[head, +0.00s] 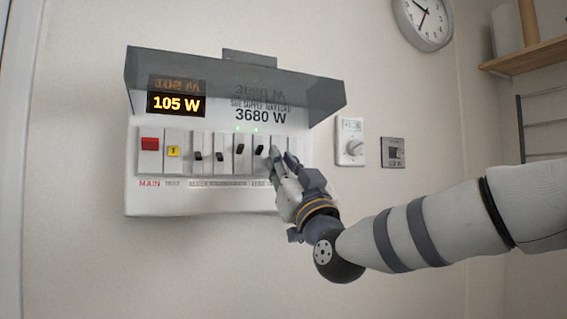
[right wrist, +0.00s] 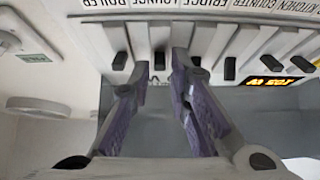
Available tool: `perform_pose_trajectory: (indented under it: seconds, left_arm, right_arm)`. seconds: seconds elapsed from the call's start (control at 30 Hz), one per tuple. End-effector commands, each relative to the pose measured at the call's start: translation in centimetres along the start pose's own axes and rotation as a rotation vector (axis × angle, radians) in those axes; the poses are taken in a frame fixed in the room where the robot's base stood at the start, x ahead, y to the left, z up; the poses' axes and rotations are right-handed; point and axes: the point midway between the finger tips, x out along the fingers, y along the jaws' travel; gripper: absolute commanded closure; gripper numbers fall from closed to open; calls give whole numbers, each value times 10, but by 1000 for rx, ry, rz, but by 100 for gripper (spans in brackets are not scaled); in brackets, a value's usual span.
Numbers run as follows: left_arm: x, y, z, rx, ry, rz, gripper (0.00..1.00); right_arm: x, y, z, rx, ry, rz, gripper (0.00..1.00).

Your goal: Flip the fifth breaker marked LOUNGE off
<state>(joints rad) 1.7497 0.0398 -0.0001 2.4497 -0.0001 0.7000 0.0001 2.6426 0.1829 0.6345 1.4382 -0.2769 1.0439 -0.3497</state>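The white breaker panel (head: 130,190) hangs on the wall with its smoked cover (head: 300,90) raised. The LOUNGE breaker lever (right wrist: 159,61) shows in the right wrist view, which sees the panel upside down. My right gripper (head: 274,158) is at the right part of the breaker row, reaching from the lower right. Its fingertips (right wrist: 162,65) are apart, one on each side of the LOUNGE lever; whether they touch it I cannot tell. In the head view the gripper hides this lever. My left gripper is not in view.
The row also has a red MAIN switch (head: 150,144), a yellow TEST button (head: 173,151) and other black levers. Two levers sit lower, and two sit higher under green lights. A display (head: 177,104) reads 105 W. A thermostat (head: 350,142) and a wall switch (head: 393,153) are right.

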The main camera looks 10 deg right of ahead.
Motion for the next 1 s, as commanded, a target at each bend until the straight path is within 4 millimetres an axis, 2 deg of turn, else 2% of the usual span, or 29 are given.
perform_pose_trajectory:
  seconds: [0.07,0.17,0.4,0.6,0.93,1.0]
  left_arm:
    - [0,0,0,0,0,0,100]
    - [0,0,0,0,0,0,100]
    - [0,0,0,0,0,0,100]
    - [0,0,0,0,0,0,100]
    - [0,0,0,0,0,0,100]
    - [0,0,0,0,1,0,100]
  right_arm:
    - [-1,0,0,0,1,0,82]
    - [-14,0,0,0,-2,-2,82]
    - [-78,0,2,1,-5,-1,82]
    - [-113,0,2,1,-3,-1,82]
    - [-119,0,1,0,-1,-1,82]
    - [-121,0,7,2,-16,-1,82]
